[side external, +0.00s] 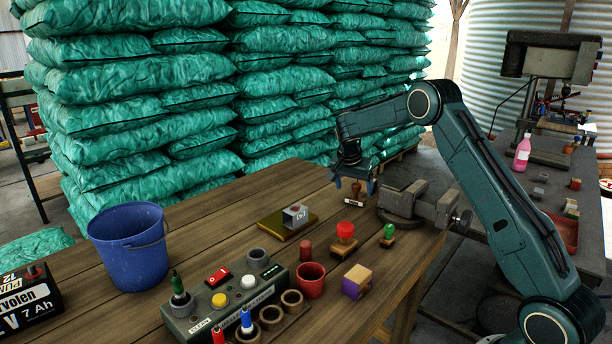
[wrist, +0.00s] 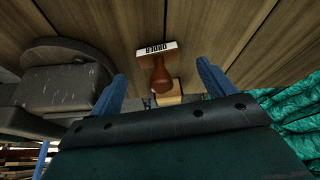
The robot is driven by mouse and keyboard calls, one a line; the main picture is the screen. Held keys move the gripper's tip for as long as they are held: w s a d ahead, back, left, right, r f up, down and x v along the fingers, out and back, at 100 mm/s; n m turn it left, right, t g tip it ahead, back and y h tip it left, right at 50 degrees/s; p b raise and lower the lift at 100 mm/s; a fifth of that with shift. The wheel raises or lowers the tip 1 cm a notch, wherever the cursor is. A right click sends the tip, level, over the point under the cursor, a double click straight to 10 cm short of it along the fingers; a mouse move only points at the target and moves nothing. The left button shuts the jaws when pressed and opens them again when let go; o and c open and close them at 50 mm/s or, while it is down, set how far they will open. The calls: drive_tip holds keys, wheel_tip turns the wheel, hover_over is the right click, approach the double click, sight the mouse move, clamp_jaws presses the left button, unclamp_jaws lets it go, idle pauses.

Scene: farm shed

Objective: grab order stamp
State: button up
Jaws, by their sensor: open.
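The order stamp (side external: 355,194) has a brown wooden handle and a white label strip, and stands on the wooden table near its back right edge. In the wrist view the order stamp (wrist: 159,72) shows its label reading ORDER, with its handle pointing toward my gripper. My gripper (side external: 354,183) is open and directed down just above the stamp. In the wrist view my gripper (wrist: 162,72) has one blue finger on each side of the handle, with gaps on both sides. I cannot tell how far the fingertips reach down past the handle top.
A metal vise (side external: 415,203) stands close to the right of the stamp. A red-knobbed stamp (side external: 345,238) and a green-knobbed stamp (side external: 388,236) stand in front. A grey block on a brass plate (side external: 275,228) is to the left. A blue bucket (side external: 128,252) stands farther left.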

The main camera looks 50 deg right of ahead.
sight(355, 194)
drive_tip(key=shift+x, duration=2.35)
drive_tip(key=shift+s, duration=0.1)
drive_tip(key=shift+c, duration=0.4)
drive_tip(key=c, duration=1)
